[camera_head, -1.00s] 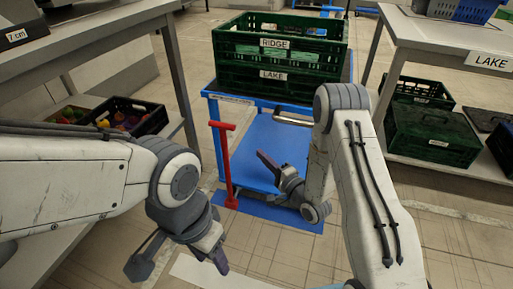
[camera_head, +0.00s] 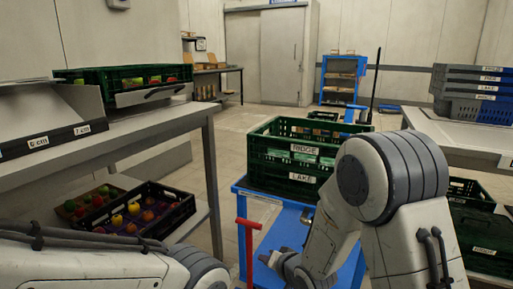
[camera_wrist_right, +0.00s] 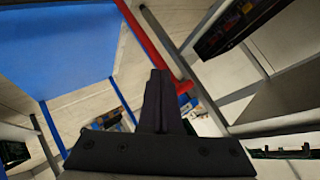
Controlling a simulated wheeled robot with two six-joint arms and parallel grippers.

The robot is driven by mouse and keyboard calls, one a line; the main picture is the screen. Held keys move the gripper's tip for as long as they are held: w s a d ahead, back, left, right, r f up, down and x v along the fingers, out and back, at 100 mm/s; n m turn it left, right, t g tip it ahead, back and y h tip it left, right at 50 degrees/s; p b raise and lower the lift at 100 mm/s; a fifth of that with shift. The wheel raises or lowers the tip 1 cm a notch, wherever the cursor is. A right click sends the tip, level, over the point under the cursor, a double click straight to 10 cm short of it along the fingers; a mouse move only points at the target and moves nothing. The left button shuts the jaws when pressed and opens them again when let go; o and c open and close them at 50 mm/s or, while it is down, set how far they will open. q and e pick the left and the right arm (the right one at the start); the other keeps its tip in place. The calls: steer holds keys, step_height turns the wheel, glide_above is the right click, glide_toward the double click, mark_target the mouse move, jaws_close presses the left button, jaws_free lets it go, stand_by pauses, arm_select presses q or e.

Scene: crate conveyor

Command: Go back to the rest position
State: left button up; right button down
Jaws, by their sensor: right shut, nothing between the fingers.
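My right gripper (camera_head: 274,260) is low in front of the blue cart in the head view, partly cut by my own arm. In the right wrist view its dark fingers (camera_wrist_right: 156,100) are together with nothing between them. Only the upper part of my left arm shows at the lower left of the head view; the left gripper is out of the frame.
A blue cart (camera_head: 240,187) with a red handle (camera_head: 248,228) carries stacked green crates (camera_head: 278,168) labelled RIDGE and LAKE. A shelf table (camera_head: 130,128) stands left, with crates of produce (camera_head: 172,222) below. Another table (camera_head: 470,140) at right holds grey-blue crates (camera_head: 458,105).

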steer(key=s+d+r+n+g+h+p, duration=0.1)
steer(key=s+r+n+g, duration=0.25)
steer(key=s, duration=0.75)
steer(key=s+r+n+g+h+p, duration=0.1)
steer(key=s+r+n+g+h, duration=0.2)
steer(key=s, duration=0.7)
steer(key=s+d+r+n+g+p, duration=0.1)
steer(key=s+r+n+g+p, duration=0.25)
steer(key=s, duration=0.75)
step_height(320, 180, up, 38)
steer(key=p, duration=3.4)
steer(key=shift+w+n, duration=0.2)
steer(key=shift+n, duration=0.1)
